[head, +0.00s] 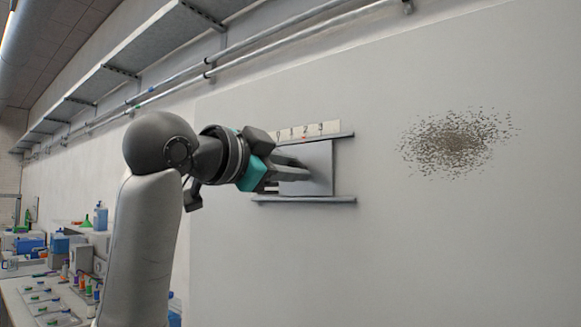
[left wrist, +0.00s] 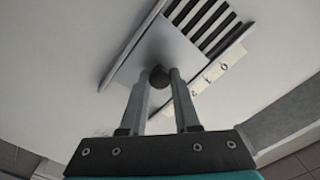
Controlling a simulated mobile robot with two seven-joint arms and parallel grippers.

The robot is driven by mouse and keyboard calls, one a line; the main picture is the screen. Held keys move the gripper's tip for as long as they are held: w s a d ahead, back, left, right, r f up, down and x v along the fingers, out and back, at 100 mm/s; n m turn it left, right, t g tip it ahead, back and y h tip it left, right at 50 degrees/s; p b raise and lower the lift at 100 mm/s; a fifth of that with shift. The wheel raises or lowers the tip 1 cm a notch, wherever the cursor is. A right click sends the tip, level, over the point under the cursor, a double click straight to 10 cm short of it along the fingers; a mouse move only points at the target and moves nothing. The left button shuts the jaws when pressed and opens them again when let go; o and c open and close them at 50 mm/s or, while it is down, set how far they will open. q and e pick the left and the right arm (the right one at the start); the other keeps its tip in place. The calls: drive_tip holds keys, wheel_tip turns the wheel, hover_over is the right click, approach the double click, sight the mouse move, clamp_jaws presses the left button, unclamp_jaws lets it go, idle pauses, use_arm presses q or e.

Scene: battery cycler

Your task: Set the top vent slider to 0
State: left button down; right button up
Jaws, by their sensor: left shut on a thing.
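The vent slider is a flat grey plate (head: 322,160) between two horizontal rails on the white wall panel. A white scale strip (head: 330,127) above it shows 0, 1, 2 and 3 from left to right. The plate sits toward the right, and a small reddish mark shows near the 2. In the left wrist view the dark knob (left wrist: 159,77) stands on the plate (left wrist: 150,50), with open vent slots (left wrist: 208,20) beside it. My left gripper (head: 302,170) is shut on the knob, its fingers (left wrist: 160,82) on either side. My right gripper is out of view.
The lower rail (head: 320,200) runs below the plate. A speckled dark patch (head: 455,140) marks the wall to the right. Pipes (head: 270,55) and shelves run along the top. A cluttered bench (head: 45,290) stands at the lower left.

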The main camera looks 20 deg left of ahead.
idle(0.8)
use_arm(q)
drive_tip(key=w+a+p, duration=0.1)
drive_tip(key=w+a, duration=0.1)
drive_tip(key=a, duration=0.4)
drive_tip(key=shift+p, duration=0.35)
drive_tip(key=c, duration=0.7)
unclamp_jaws()
drive_tip(key=shift+w+a, duration=0.15)
drive_tip(key=shift+a, duration=0.05)
drive_tip(key=shift+o, duration=0.3)
drive_tip(key=shift+d, duration=0.15)
drive_tip(key=b+v, duration=0.4)
drive_tip(key=v, duration=1.1)
drive_tip(key=shift+s, duration=0.2)
